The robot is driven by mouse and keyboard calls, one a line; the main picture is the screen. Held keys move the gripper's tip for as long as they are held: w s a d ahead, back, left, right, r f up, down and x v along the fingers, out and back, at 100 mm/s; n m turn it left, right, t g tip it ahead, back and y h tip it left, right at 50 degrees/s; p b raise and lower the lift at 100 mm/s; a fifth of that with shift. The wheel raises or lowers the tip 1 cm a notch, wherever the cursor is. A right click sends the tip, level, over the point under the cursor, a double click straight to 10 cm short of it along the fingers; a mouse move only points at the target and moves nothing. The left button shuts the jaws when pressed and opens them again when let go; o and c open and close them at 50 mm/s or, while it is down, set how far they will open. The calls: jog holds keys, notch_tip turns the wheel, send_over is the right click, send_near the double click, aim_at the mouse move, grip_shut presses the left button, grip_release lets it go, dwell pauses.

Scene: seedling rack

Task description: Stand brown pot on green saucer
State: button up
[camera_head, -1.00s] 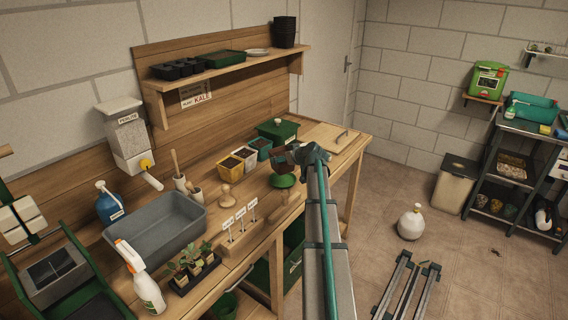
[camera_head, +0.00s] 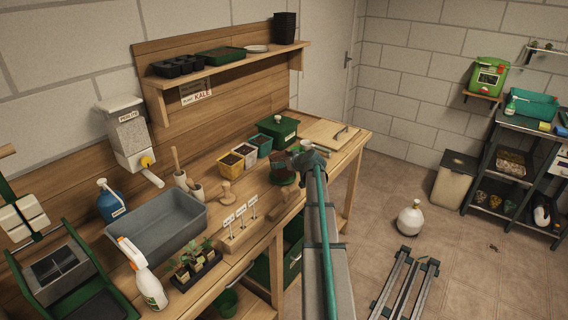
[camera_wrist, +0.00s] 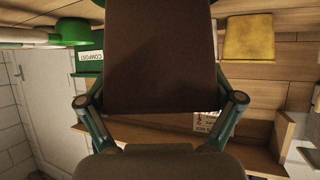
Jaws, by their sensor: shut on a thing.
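The brown pot (camera_head: 281,175) is upright over the green saucer (camera_head: 287,184) on the workbench in the head view. My gripper (camera_head: 296,165) is shut on the pot. The pot fills the middle of the wrist view (camera_wrist: 162,60), between the fingers of my gripper (camera_wrist: 160,108). The pot and my gripper hide most of the saucer in the head view. I cannot tell whether the pot's base touches the saucer.
Yellow (camera_head: 231,162), white (camera_head: 247,154) and teal (camera_head: 263,144) pots stand left of the saucer. A green compost box (camera_head: 277,131) stands behind, with a wooden board (camera_head: 325,134) to its right.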

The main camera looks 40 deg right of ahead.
jog(key=shift+f+b, duration=0.4)
jog(key=shift+b, duration=0.2)
jog(key=o, duration=1.1)
jog(key=shift+r, duration=0.2)
jog(key=r+p, duration=0.1)
jog(key=p, duration=0.1)
jog(key=shift+s+r+p, duration=0.15)
jog(key=shift+r+p, duration=0.1)
jog(key=shift+p, duration=0.05)
jog(key=b+v, duration=0.2)
jog(key=v, duration=0.3)
jog(key=b+v, duration=0.1)
jog(key=v, duration=0.5)
jog(key=shift+s+a+f+b, duration=0.1)
jog(key=shift+s+b, duration=0.25)
